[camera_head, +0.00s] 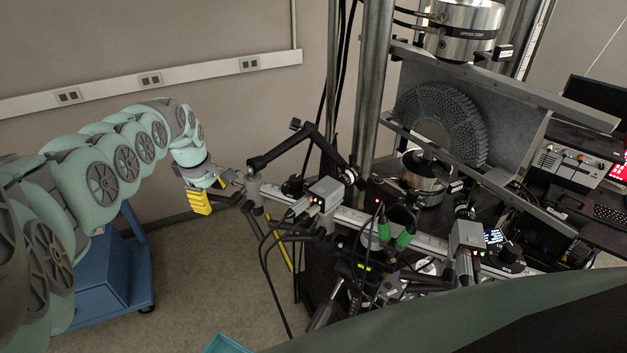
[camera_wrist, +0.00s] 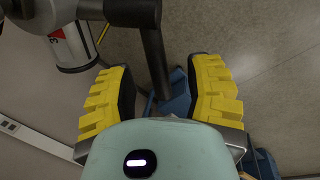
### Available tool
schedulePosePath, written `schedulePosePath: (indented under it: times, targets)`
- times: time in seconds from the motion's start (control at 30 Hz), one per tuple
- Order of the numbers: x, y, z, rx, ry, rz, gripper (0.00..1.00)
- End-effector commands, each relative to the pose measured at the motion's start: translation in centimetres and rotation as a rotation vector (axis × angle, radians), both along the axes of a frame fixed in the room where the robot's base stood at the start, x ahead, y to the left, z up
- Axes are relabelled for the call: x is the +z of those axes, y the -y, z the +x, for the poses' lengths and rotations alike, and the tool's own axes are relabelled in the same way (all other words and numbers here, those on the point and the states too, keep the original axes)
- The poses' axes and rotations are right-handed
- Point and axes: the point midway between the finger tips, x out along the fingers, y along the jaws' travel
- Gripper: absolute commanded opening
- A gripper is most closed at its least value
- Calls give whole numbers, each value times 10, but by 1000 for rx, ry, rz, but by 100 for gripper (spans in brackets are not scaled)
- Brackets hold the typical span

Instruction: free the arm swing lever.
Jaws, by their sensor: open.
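My gripper (camera_head: 212,195) hangs at the end of my arm, beside the left end of the grey rail. In the wrist view its two yellow-padded fingers (camera_wrist: 162,82) stand wide apart. A dark bar (camera_wrist: 153,55), which looks like the lever, runs down between the fingers from a thick dark joint (camera_wrist: 132,12). In the head view a dark bar (camera_head: 229,200) shows beside the fingers. A black jointed arm (camera_head: 278,152) rises from near the rail's end.
The grey rail (camera_head: 345,217) carries camera boxes (camera_head: 325,190) and hanging cables. A steel column (camera_head: 372,90) and the test frame with a lattice specimen (camera_head: 440,120) stand behind. A blue cart (camera_head: 108,285) stands below my arm.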

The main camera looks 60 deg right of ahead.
Motion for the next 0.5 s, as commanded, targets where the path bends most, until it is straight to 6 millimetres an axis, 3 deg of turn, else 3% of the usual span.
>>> schedulePosePath:
  times: [0.2,0.23,0.5]
  targets:
    - [0,1,-2,-4,0,0,51]
    - [0,1,-2,-4,0,0,56]
    - [0,1,-1,-3,-1,1,28]
